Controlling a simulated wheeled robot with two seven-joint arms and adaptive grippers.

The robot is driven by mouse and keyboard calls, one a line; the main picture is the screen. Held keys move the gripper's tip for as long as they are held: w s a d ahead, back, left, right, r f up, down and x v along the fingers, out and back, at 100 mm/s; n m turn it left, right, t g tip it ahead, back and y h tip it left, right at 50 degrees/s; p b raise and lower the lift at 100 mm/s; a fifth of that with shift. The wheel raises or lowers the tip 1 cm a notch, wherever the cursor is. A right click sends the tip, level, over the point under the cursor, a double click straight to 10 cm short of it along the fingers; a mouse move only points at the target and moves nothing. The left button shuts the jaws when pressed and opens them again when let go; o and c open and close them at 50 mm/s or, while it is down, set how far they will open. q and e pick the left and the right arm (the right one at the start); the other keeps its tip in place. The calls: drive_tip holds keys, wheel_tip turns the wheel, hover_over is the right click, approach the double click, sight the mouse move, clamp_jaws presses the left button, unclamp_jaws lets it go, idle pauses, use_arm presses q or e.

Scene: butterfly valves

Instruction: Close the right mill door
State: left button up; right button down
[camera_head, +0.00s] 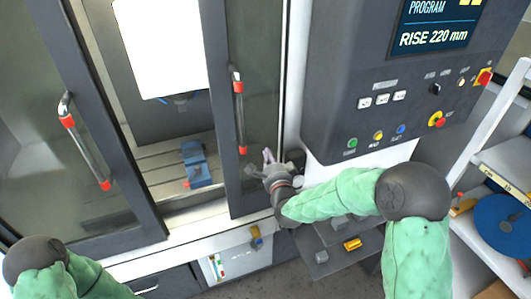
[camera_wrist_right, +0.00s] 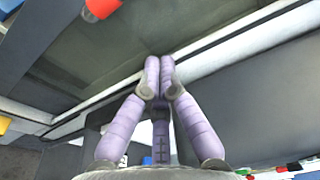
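The right mill door (camera_head: 262,62) is a dark-framed glass panel, with a grey vertical handle with red ends (camera_head: 239,115) on its left side. A wide gap to its left shows the mill's inside. My right gripper (camera_head: 268,156) is in front of the door's lower right part, right of and below the handle. In the wrist view, its purple fingertips (camera_wrist_right: 159,68) are together with nothing seen between them, close to the door's edge strip. I cannot tell if they touch it. A red handle end (camera_wrist_right: 101,8) shows at top left there. My left gripper is out of view.
The left mill door (camera_head: 40,120) has a similar handle (camera_head: 84,145). A blue vise (camera_head: 196,165) sits on the bed inside. The control panel (camera_head: 400,90) stands close on the right, above my right forearm. Shelves (camera_head: 500,165) are at far right.

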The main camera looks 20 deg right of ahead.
drive_tip(key=w+p, duration=0.2)
drive_tip(key=w, duration=0.6)
drive_tip(key=a, duration=0.1)
drive_tip(key=s+a+p, duration=0.1)
drive_tip(key=a, duration=0.1)
drive_tip(key=shift+s+a, duration=0.1)
drive_tip(key=shift+a, duration=0.1)
drive_tip(key=s+a+b, duration=0.1)
drive_tip(key=a+b, duration=1)
drive_tip(key=a, duration=2.1)
drive_tip(key=shift+d, duration=0.1)
